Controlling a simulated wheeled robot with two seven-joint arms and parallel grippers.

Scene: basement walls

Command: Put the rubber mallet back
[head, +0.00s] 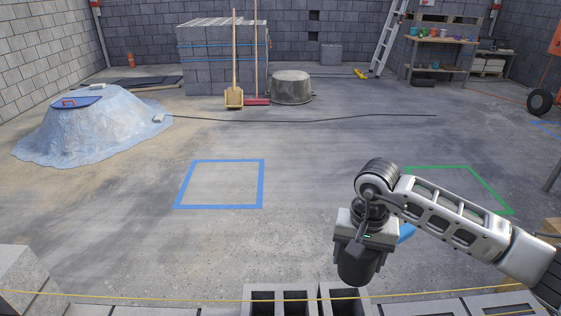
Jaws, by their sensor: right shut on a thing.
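My right gripper (361,240) hangs low at the centre right, pointing down, with its arm coming in from the right. It is shut on the rubber mallet, whose dark, thick cylindrical head (357,268) shows just below the fingers. The gripper hides much of the mallet, and its handle cannot be made out clearly. A small blue piece (406,232) shows behind the gripper; I cannot tell what it belongs to. My left gripper is not in view.
A blue taped square (219,207) and a green taped outline (436,167) mark the floor. Hollow blocks (292,303) and a taut yellow line (200,298) run along the front. A sheeted mound (95,130) stands left, a tub (291,88) at back. The middle floor is clear.

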